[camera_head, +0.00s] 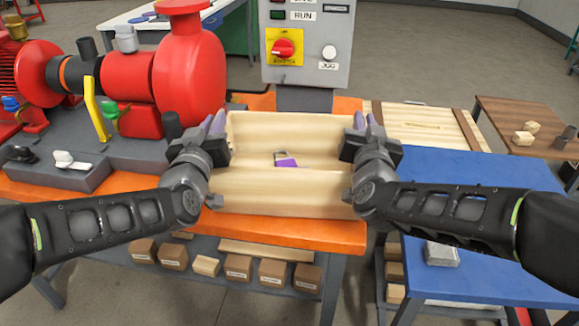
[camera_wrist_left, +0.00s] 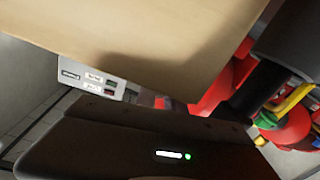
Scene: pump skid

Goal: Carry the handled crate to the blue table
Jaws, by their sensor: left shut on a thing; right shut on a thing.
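The handled crate (camera_head: 285,190) is a pale wooden open box in the middle of the head view, over the front of the orange bench (camera_head: 290,232). A small purple and grey item (camera_head: 286,160) lies inside it. My left gripper (camera_head: 213,137) is shut on the crate's left end, and my right gripper (camera_head: 361,132) is shut on its right end. The grippers hide the handles. I cannot tell whether the crate's underside touches the bench. A pale wooden face of the crate (camera_wrist_left: 150,35) fills the top of the left wrist view. The blue table (camera_head: 470,168) stands right of the bench.
My right arm crosses above the table. The red pump (camera_head: 188,75) is left of the crate; a control box (camera_head: 305,45) stands behind it.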

